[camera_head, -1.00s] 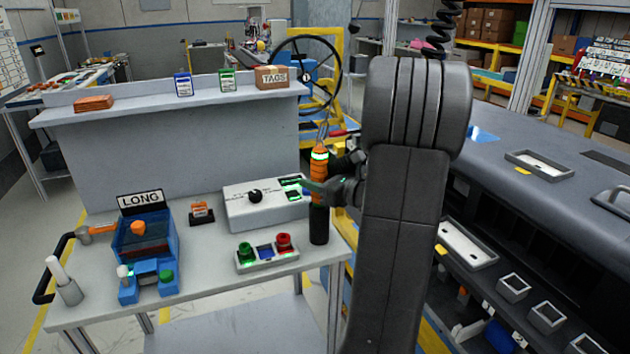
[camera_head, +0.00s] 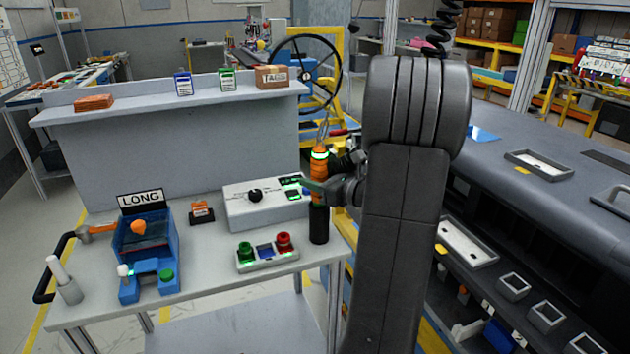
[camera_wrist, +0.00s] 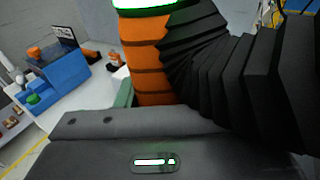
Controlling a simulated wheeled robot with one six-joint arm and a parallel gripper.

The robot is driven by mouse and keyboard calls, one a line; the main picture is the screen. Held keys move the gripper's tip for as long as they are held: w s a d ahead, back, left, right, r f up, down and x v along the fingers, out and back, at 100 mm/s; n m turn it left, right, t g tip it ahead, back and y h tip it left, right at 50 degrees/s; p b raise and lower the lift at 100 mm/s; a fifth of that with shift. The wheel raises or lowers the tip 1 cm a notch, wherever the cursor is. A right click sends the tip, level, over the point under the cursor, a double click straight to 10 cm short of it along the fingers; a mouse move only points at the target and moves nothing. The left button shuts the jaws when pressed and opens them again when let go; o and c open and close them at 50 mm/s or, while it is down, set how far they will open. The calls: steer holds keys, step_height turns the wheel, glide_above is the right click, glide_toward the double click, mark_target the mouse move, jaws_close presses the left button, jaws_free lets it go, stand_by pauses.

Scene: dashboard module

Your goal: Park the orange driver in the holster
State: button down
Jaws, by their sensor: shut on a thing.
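The orange driver (camera_head: 319,164) stands upright with a lit green ring near its top. My gripper (camera_head: 318,185) is shut on its body, coming from the right. The driver also fills the top middle of the wrist view (camera_wrist: 146,62). The holster (camera_head: 319,224) is a black upright tube at the right end of the white table. The driver is in line with the holster's top; its lower end is hidden by the gripper and the holster, so I cannot tell how deep it sits.
A grey control box (camera_head: 258,205) with a black knob stands just left of the holster. A button panel (camera_head: 267,254) with green and red buttons lies in front. A blue LONG fixture (camera_head: 148,252) stands further left. The dark dashboard (camera_head: 540,200) is at right.

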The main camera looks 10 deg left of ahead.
steer(key=shift+f, duration=0.1)
steer(key=c, duration=0.9)
jaws_free()
steer(key=v, duration=1.3)
steer(key=shift+s+d+b, duration=0.25)
steer(key=shift+d+b, duration=0.1)
steer(key=shift+b, duration=0.1)
steer(key=shift+a, duration=0.1)
steer(key=p+x, duration=0.1)
steer(key=x, duration=1.2)
steer(key=shift+w+a, duration=0.25)
steer(key=shift+a, duration=0.05)
